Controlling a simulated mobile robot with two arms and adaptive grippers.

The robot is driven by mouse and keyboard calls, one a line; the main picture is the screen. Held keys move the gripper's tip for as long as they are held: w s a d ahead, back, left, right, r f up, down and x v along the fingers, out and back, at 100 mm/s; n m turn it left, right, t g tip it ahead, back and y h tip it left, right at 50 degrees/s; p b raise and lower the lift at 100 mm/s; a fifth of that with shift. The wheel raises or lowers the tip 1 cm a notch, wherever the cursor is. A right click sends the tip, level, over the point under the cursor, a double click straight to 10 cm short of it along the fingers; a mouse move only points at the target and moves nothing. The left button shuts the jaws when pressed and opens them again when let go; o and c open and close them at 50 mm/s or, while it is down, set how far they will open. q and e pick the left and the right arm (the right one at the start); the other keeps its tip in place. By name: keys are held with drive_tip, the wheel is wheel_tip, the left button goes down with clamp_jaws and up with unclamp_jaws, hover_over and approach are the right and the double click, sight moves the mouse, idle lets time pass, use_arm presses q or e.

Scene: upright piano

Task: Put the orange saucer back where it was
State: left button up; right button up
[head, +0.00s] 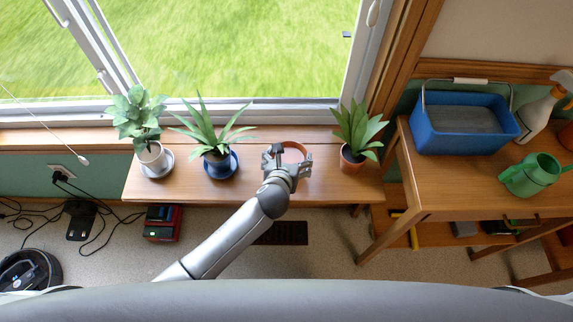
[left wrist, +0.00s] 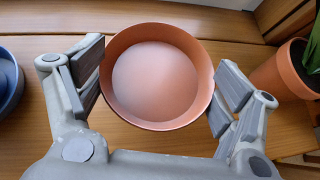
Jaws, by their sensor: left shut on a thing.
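The orange saucer (head: 294,147) is round and shallow, near the window-side edge of the wooden bench (head: 185,187), between the middle and right plants. My left gripper (head: 287,163) is shut on it. In the left wrist view the saucer (left wrist: 155,80) faces the camera, empty, with a finger pad of my gripper (left wrist: 160,88) on either side. I cannot tell whether it touches the bench. A plant in an orange pot (head: 351,158) stands to the right with no saucer showing under it; the pot (left wrist: 285,72) also shows in the left wrist view. My right gripper is out of view.
A white pot (head: 153,156) and a blue pot (head: 217,163) stand on saucers on the bench's left part. The window sill (head: 60,138) runs behind. A table at right (head: 450,180) holds a blue tub (head: 462,138), a spray bottle and a green watering can (head: 530,176).

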use_arm(q)
drive_tip(key=shift+w+a+f, duration=0.15)
drive_tip(key=shift+w+f, duration=0.05)
drive_tip(key=shift+f, duration=0.1)
drive_tip(key=f+b, duration=0.1)
drive_tip(key=f, duration=0.2)
drive_tip(key=shift+w+a+f, duration=0.1)
drive_tip(key=shift+w+f, duration=0.1)
drive_tip(key=shift+f, duration=0.1)
drive_tip(key=shift+f, duration=0.15)
drive_tip(key=o, duration=0.9)
drive_tip(key=shift+c, duration=0.2)
